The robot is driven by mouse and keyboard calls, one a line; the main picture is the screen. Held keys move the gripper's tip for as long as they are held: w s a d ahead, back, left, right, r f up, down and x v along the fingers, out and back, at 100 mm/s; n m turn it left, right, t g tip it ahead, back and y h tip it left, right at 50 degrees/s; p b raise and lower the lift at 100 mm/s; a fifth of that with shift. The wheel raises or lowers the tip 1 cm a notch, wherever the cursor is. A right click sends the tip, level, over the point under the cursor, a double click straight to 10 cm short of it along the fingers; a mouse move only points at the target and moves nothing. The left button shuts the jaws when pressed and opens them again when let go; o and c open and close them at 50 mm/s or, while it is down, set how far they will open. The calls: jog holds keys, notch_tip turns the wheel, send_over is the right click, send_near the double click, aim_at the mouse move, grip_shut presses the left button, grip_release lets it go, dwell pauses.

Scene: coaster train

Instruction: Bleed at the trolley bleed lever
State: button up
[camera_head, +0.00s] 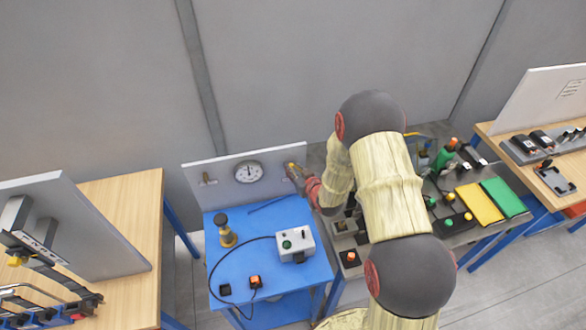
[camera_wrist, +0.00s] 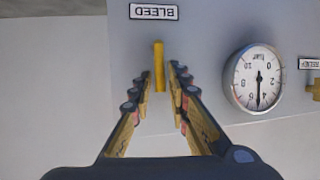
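The yellow bleed lever (camera_wrist: 159,60) stands out from the pale back panel (camera_wrist: 205,25) of the trolley, beside the "BLEED" label (camera_wrist: 153,12), which appears upside down in the wrist view. My gripper (camera_wrist: 160,82) is open, with one finger on each side of the lever and small gaps showing. Whether the fingertips reach around its full depth is hard to tell. In the head view my gripper (camera_head: 298,174) is at the panel's right end, by the yellow lever tip (camera_head: 291,165). A round gauge (camera_wrist: 257,79) is on the same panel, its needle near 5.
The blue trolley top (camera_head: 285,217) carries a yellow and black device (camera_head: 224,231), a grey control box (camera_head: 295,245) with a cable, and small buttons. A second label and fitting (camera_wrist: 311,64) sit beyond the gauge. A crowded grey bench stands right, wooden tables at both sides.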

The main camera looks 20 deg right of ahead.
jog(key=shift+c, duration=0.6)
grip_shut()
jog(key=a+n+h+b, duration=0.2)
jog(key=b, duration=0.2)
jog(key=a+f+n+h+b, duration=0.1)
jog(key=n+h+b, duration=0.1)
jog(key=b, duration=0.3)
jog(key=shift+a+f+n, duration=0.2)
jog(key=shift+a+n, duration=0.2)
jog(key=shift+n, duration=0.3)
jog(key=n+h, duration=0.1)
jog(key=a+f+n+h, duration=0.1)
jog(key=n, duration=0.1)
jog(key=shift+a+f+h, duration=0.15)
jog(key=shift+f+h, duration=0.1)
jog(key=shift+h, duration=0.15)
jog(key=shift+a+f+n+t+h, duration=0.15)
jog(key=shift+f+n+t+h, duration=0.3)
jog(key=shift+n, duration=0.5)
jog(key=shift+a+f+n+t+h, duration=0.1)
jog(key=shift+f+n+t+h, duration=0.15)
jog(key=shift+f+n+h, duration=0.5)
jog(key=shift+r, duration=0.2)
